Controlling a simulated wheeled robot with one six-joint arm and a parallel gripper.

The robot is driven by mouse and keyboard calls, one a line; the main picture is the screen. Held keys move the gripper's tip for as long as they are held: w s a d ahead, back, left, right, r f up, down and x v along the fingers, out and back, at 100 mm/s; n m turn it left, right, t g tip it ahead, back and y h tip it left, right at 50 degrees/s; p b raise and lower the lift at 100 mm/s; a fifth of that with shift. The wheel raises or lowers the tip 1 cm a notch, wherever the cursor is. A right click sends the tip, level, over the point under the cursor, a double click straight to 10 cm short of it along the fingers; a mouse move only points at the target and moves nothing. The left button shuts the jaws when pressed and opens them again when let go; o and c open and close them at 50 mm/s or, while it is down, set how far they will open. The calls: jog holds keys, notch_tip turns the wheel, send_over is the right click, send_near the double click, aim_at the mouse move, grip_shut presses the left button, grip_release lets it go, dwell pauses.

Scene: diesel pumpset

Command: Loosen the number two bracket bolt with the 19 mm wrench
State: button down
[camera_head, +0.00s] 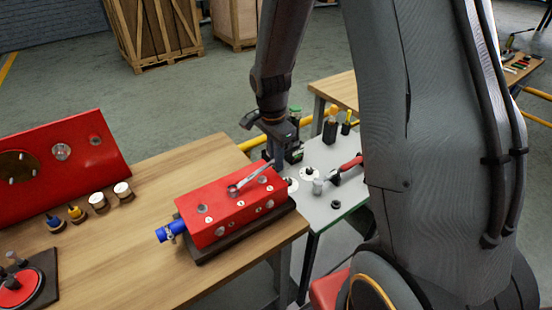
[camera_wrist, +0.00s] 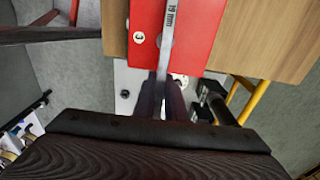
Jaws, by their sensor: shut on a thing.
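The red bracket block (camera_head: 222,224) sits on a dark base at the wooden bench's right edge. Bolt heads show on its top, one near the left end (camera_head: 202,209) and one near the right (camera_head: 262,180). The silver wrench (camera_head: 250,178) lies over the top, its ring end at the middle bolt position, hiding what is under it; I cannot tell if it is seated. My gripper (camera_head: 273,160) is shut on the wrench's other end. In the wrist view the wrench (camera_wrist: 166,45) is marked 19 mm and runs between my fingers (camera_wrist: 165,95), over the red block (camera_wrist: 190,50) with a "3" label.
A blue fitting (camera_head: 172,230) sticks out of the block's left end. A grey table (camera_head: 325,213) beyond the bench holds a red-handled tool (camera_head: 348,166) and small parts. A red panel (camera_head: 60,165) and small pots stand at left. The bench front is clear.

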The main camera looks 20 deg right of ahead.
jog(key=shift+f+b, duration=0.35)
jog(key=shift+f, duration=0.2)
jog(key=shift+w+a+f+n, duration=0.1)
jog(key=shift+w+a+n, duration=0.2)
jog(key=shift+w+n, duration=0.3)
jog(key=shift+w+a+r+n, duration=0.1)
jog(key=shift+w+a+n, duration=0.25)
jog(key=shift+w+n, duration=0.3)
jog(key=shift+w+a+f+n, duration=0.1)
jog(key=shift+w+a+n, duration=0.3)
jog(key=shift+w, duration=0.35)
jog(key=shift+w+a+n, duration=0.4)
jog(key=shift+w+n, duration=0.15)
jog(key=shift+n, duration=0.05)
jog(key=shift+w+a+n, duration=0.35)
jog(key=shift+w+n, duration=0.2)
jog(key=w+a+n, duration=0.1)
jog(key=a, duration=0.1)
jog(key=w+a+n, duration=0.1)
jog(key=n, duration=0.1)
jog(key=shift+w+a+n+t, duration=0.3)
jog(key=shift+w+a, duration=0.05)
jog(key=shift+r+p, duration=0.35)
jog(key=shift+r, duration=0.25)
